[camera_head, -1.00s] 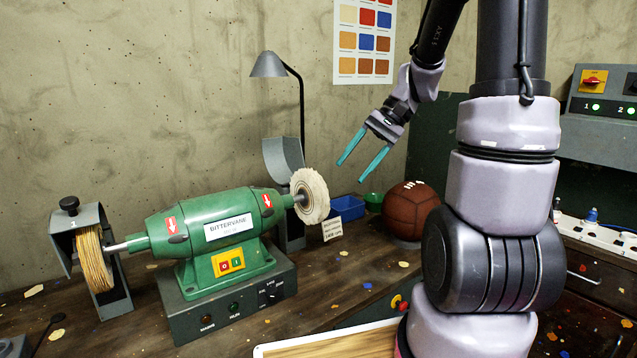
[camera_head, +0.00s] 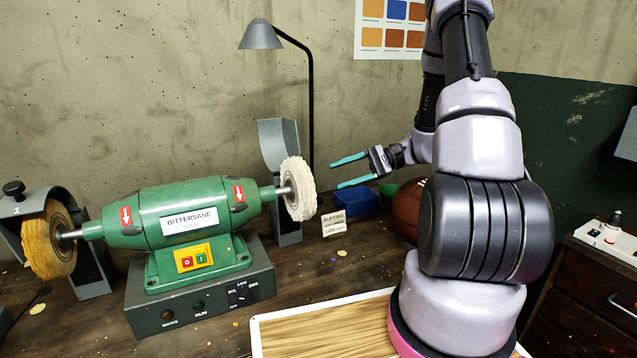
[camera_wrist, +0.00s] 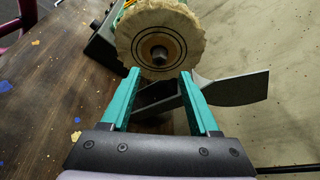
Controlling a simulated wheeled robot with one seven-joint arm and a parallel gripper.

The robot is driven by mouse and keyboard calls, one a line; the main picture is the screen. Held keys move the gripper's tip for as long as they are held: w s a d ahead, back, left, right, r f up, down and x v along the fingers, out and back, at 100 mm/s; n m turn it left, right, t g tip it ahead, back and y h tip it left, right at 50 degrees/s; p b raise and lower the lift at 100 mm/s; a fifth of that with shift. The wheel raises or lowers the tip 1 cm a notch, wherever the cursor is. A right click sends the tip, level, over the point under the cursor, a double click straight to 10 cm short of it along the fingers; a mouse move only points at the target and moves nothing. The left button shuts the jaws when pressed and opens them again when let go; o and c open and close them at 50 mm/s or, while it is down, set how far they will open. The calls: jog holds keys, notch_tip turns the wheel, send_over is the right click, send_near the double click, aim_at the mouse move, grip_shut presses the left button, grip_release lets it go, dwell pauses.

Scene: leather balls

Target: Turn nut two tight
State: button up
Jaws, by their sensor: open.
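The green buffing machine (camera_head: 190,225) stands on the bench with a wheel at each end. The white cloth wheel (camera_head: 299,188) is on its right end; in the wrist view this wheel (camera_wrist: 142,38) faces me with a dark nut (camera_wrist: 160,53) on the shaft at its centre. The yellowish wheel (camera_head: 50,240) is on the left end, under a grey guard. My gripper (camera_head: 334,174) is open and empty, to the right of the white wheel and apart from it. In the wrist view its teal fingers (camera_wrist: 160,75) point at the nut, one on each side. No number marks the nut.
A grey guard plate (camera_head: 280,145) stands behind the white wheel, and a lamp (camera_head: 262,36) rises behind it. A small sign (camera_head: 334,223), a blue bin (camera_head: 357,200) and a brown ball (camera_head: 408,208) sit below my gripper. A wooden board (camera_head: 325,330) lies in front.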

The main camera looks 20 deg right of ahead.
jog(key=x, duration=0.7)
jog(key=shift+a, duration=0.1)
grip_shut()
